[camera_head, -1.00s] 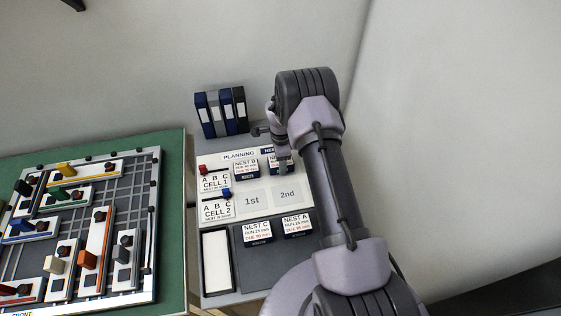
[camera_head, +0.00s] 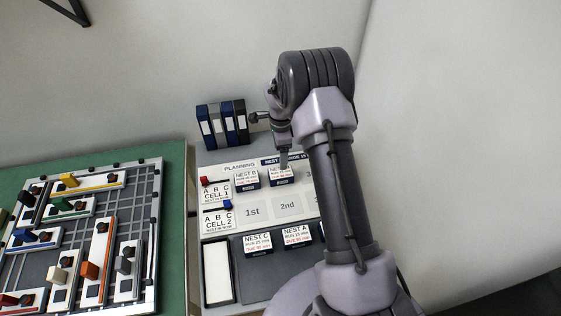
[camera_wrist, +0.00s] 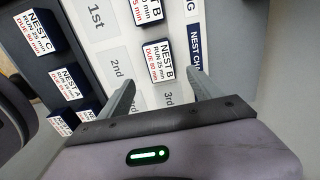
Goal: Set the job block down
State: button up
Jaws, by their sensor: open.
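A dark blue job block with a white NEST B label (camera_head: 281,178) stands in the board's upper row, under my gripper. In the wrist view this block (camera_wrist: 158,62) shows ahead of and between the two fingertips, with room on both sides. My gripper (camera_head: 284,162) is open and empty; its spread fingers show in the wrist view (camera_wrist: 161,80). Another NEST B block (camera_head: 247,179) stands to its left. The NEST C block (camera_head: 258,245) and NEST A block (camera_head: 297,237) stand in the dark tray (camera_head: 251,285) at the front.
The slots marked 1st (camera_head: 253,212) and 2nd (camera_head: 288,206) are bare. My arm hides part of the board's right side. Several binders (camera_head: 222,124) stand behind the board. A green table (camera_head: 174,200) with a fixture plate lies at left; a wall rises behind.

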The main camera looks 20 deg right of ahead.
jog(key=s+a+r+n+t, duration=0.1)
jog(key=s+a+r+n, duration=0.2)
jog(key=r, duration=0.8)
jog(key=s+a+r+n+t, duration=0.1)
jog(key=s+a+r+n, duration=0.25)
jog(key=r, duration=0.85)
jog(key=s+a+r+n+t+y, duration=0.15)
jog(key=s+a+r+n, duration=0.3)
jog(key=s+r, duration=0.55)
jog(key=s+a+n+t, duration=0.1)
jog(key=s+a+n, duration=0.1)
jog(key=s, duration=0.5)
jog(key=s+a+f+n+t, duration=0.1)
jog(key=s+a+n, duration=0.1)
jog(key=s, duration=0.5)
jog(key=shift+s+a+f+n, duration=0.15)
jog(key=shift+s+a+n, duration=0.05)
jog(key=shift+s+n, duration=0.2)
